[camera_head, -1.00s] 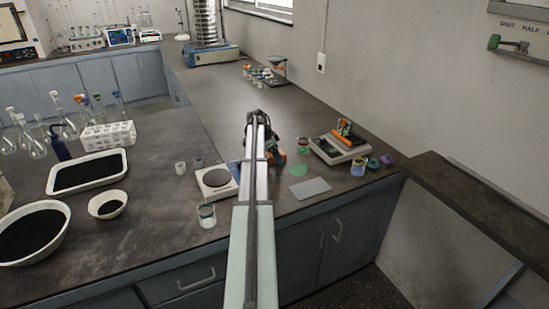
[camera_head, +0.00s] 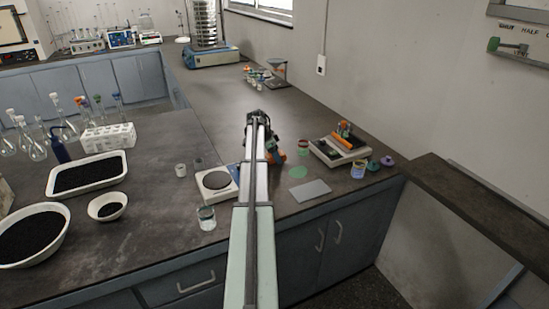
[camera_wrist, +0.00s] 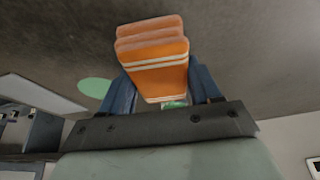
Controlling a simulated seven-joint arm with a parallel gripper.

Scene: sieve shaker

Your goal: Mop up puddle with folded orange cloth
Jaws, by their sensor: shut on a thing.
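The folded orange cloth (camera_wrist: 155,62), with pale stripes, is held between the fingers of my gripper (camera_wrist: 160,95) in the wrist view. In the head view only an orange bit of the cloth (camera_head: 278,156) shows beside my arm; the arm hides the rest. The green puddle (camera_head: 298,172) lies flat on the dark bench, just right of the cloth. In the wrist view the puddle (camera_wrist: 95,88) shows left of the cloth, apart from it. I cannot tell whether the cloth touches the bench.
A grey flat plate (camera_head: 310,190) lies in front of the puddle. A small jar (camera_head: 303,148) stands behind it, and a balance (camera_head: 338,150) with orange items on top is to the right. A round-topped scale (camera_head: 216,183) and a glass beaker (camera_head: 206,217) stand left of my arm.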

